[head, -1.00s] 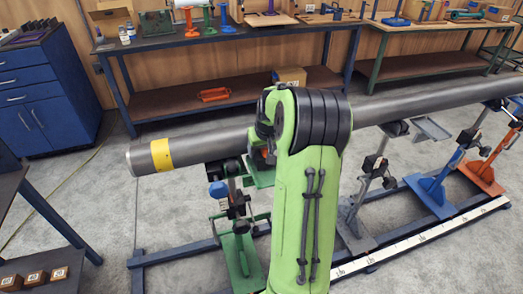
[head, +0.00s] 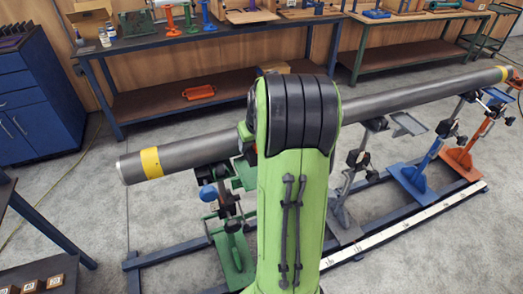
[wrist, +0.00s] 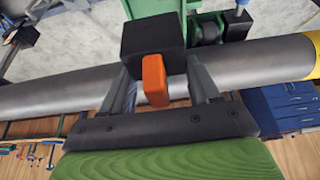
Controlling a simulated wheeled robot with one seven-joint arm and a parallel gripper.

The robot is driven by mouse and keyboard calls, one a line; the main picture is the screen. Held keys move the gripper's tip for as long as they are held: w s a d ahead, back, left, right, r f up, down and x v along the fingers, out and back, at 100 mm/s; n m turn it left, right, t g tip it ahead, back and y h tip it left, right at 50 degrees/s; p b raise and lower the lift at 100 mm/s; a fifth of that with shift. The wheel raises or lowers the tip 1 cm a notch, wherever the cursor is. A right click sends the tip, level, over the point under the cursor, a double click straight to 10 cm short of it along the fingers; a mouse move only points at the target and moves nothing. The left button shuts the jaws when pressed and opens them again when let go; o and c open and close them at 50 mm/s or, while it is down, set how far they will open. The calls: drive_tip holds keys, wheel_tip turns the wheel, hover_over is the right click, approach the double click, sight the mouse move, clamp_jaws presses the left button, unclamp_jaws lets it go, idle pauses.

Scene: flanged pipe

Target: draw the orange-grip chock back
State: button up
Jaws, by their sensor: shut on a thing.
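The orange grip (wrist: 154,82) of the chock sits between the two grey fingers of my gripper (wrist: 158,68) in the wrist view. My gripper is shut on this grip. The chock's black block (wrist: 152,36) is just beyond the fingertips, close against the grey pipe (wrist: 60,92); whether it touches the pipe I cannot tell. In the head view the pipe (head: 200,152) lies across the stands, with a yellow band (head: 151,162) near its left end.
A green stand (head: 232,255) is left of my arm; blue (head: 422,178) and orange (head: 468,158) stands are to the right. A white scale strip (head: 410,222) runs along the floor frame. A workbench (head: 180,42) stands behind. Open floor lies at left.

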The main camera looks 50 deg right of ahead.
drive_tip(key=shift+w+d+f, duration=0.1)
drive_tip(key=shift+w+d, duration=0.05)
drive_tip(key=shift+w, duration=0.35)
drive_tip(key=shift+w+d+f, duration=0.1)
drive_tip(key=shift+w+d, duration=0.05)
drive_tip(key=shift+w, duration=0.3)
drive_tip(key=shift+s+f+b, duration=0.15)
drive_tip(key=shift+f+b, duration=0.25)
drive_tip(key=shift+f, duration=0.05)
drive_tip(key=b, duration=0.5)
hover_over(252, 171)
drive_tip(key=shift+f, duration=3.25)
drive_tip(key=shift+s+f, duration=0.1)
drive_tip(key=shift+f, duration=0.1)
drive_tip(key=shift+r, duration=0.1)
drive_tip(key=o, duration=1.3)
drive_tip(key=shift+c, duration=0.2)
